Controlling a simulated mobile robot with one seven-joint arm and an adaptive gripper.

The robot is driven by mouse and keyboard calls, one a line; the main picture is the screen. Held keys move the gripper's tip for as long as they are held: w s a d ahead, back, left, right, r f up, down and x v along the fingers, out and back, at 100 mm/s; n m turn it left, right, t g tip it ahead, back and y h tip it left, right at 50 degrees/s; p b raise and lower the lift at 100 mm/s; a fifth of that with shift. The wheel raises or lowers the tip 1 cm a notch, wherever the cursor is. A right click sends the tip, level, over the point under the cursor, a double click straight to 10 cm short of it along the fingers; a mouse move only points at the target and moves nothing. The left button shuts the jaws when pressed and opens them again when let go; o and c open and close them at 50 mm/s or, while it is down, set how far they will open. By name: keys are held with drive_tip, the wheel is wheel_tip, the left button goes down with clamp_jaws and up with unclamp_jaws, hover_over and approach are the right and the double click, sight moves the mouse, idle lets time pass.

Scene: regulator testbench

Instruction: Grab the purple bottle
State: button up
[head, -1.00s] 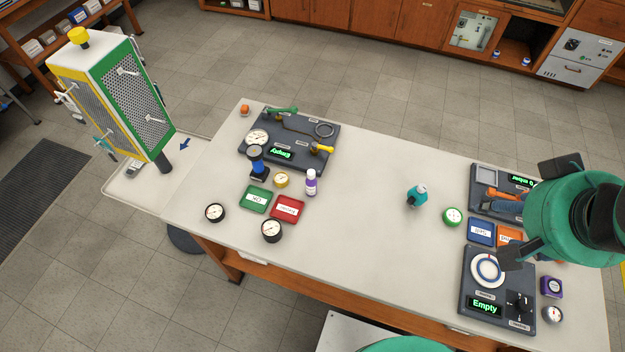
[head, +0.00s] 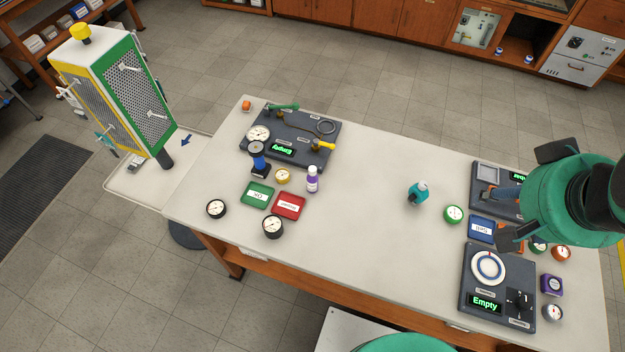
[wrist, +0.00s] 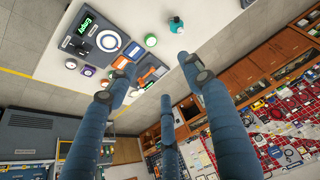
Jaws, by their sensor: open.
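My gripper (wrist: 157,75) shows blue fingers spread wide and empty in the wrist view. In the head view my green arm end hangs over the right end of the bench, far right of the bottle, and hides most of the fingers.
A teal bottle (head: 418,193) and a green gauge (head: 453,214) stand between my arm and the purple bottle. Green (head: 245,195) and red (head: 277,208) trays, black gauges and a dark panel (head: 325,158) surround the bottle. The bench middle is mostly clear.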

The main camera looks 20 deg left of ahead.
drive_tip(key=w+a+f+g, duration=0.2)
drive_tip(key=w+a, duration=0.7)
drive_tip(key=w, duration=0.1)
drive_tip(key=g+p, duration=0.2)
drive_tip(key=g, duration=0.1)
hover_over(312, 168)
wheel_tip(312, 168, down, 24)
drive_tip(key=shift+w+r, duration=0.1)
drive_tip(key=shift+r, duration=0.1)
drive_tip(key=shift+a+f, duration=0.15)
drive_tip(key=shift+f+b, duration=0.4)
drive_tip(key=shift+f, duration=3.85)
drive_tip(key=shift+f, duration=0.15)
